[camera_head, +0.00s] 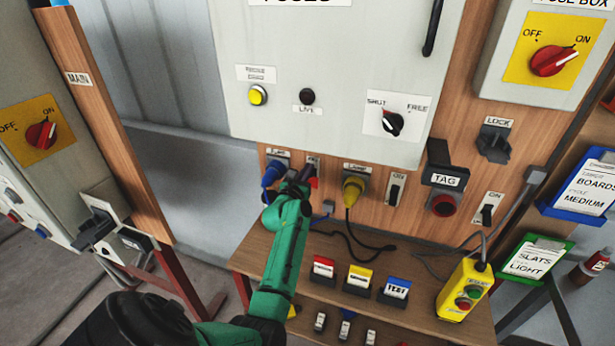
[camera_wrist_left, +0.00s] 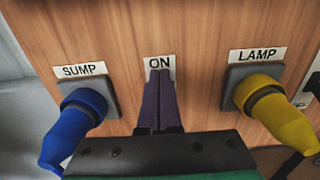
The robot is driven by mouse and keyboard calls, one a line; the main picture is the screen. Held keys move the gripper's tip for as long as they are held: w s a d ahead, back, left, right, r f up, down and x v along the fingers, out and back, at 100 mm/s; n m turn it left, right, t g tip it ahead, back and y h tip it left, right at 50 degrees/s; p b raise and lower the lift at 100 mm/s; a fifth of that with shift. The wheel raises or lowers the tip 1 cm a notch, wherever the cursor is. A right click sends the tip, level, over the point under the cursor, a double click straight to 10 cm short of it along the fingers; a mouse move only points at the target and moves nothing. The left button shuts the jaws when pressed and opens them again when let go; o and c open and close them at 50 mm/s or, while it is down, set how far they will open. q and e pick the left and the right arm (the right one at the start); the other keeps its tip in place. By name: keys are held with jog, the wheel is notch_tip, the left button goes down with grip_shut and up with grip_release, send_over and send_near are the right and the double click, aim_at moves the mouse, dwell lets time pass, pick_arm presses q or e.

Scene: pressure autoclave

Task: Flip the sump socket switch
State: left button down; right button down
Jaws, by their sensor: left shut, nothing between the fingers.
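The blue sump plug (camera_head: 272,174) sits in its socket on the wooden panel, and it also shows at left in the wrist view (camera_wrist_left: 80,125) under the SUMP label (camera_wrist_left: 79,71). An ON label (camera_wrist_left: 160,67) is between the sump and lamp sockets. My left gripper (camera_head: 308,172) is shut and empty in front of the panel, between the blue plug and the yellow lamp plug (camera_head: 352,189). In the wrist view its fingertips (camera_wrist_left: 160,75) overlap the bottom of the ON label. The switch below that label is hidden behind the fingers. My right gripper is out of view.
The lamp switch (camera_head: 395,190) is right of the yellow plug. The grey fuse cabinet (camera_head: 330,60) overhangs above. Below are a wooden shelf (camera_head: 410,262) with red, yellow and blue tags, black cables (camera_head: 345,232) and a yellow button box (camera_head: 463,292).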

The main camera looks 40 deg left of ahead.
pick_arm(q)
jog(key=shift+f, duration=0.1)
dwell(0.4)
jog(key=shift+f+b, duration=0.7)
jog(key=shift+f, duration=0.3)
jog(key=shift+f+b, duration=0.8)
jog(key=shift+f, duration=0.15)
jog(key=r+p+v, duration=0.1)
jog(key=p+v, duration=0.4)
jog(key=v, duration=0.4)
jog(key=shift+r, duration=0.1)
